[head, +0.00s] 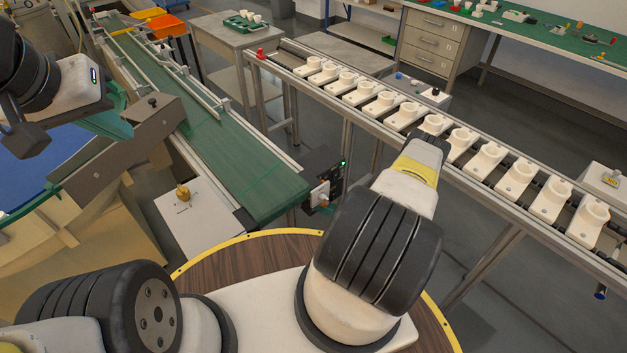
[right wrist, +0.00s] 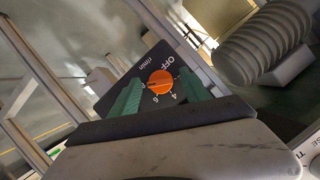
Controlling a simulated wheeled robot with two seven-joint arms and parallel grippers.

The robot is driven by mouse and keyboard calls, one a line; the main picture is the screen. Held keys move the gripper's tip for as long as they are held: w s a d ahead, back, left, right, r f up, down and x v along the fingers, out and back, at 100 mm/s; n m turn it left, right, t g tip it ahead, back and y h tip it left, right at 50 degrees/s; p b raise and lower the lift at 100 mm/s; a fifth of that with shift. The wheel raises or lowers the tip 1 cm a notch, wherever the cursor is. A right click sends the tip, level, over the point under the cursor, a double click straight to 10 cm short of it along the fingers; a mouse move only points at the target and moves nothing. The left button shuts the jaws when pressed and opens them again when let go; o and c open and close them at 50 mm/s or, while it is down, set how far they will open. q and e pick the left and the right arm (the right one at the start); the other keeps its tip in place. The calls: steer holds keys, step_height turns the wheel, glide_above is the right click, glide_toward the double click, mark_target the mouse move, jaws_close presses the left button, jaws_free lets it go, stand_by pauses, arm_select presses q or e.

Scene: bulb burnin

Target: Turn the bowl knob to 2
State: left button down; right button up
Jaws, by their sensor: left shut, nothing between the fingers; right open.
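An orange knob (right wrist: 161,82) sits on a black dial panel (right wrist: 112,99) in the right wrist view. OFF, r/min, 4 and 6 are readable around it; I cannot read the knob's setting for certain. My right gripper (right wrist: 160,79) is open, its green fingers on either side of the knob. I cannot tell whether they touch it. In the head view my right arm hides that gripper. A black panel (head: 337,183) with a green light stands at the belt's end there.
A green conveyor belt (head: 220,147) runs through the middle. A small brass-coloured knob (head: 183,193) stands on a pale box beside it. A rail (head: 345,105) with several white sockets runs along the right. A ribbed grey cylinder (right wrist: 250,48) is close to the right gripper's fingers.

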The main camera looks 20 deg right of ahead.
jaws_close()
steer(key=shift+s+a+n+t+h, duration=0.1)
steer(key=shift+n+t+h, duration=0.3)
steer(key=shift+n+h, duration=1.55)
steer(key=shift+n+y, duration=0.25)
steer(key=shift+n, duration=0.2)
jaws_free()
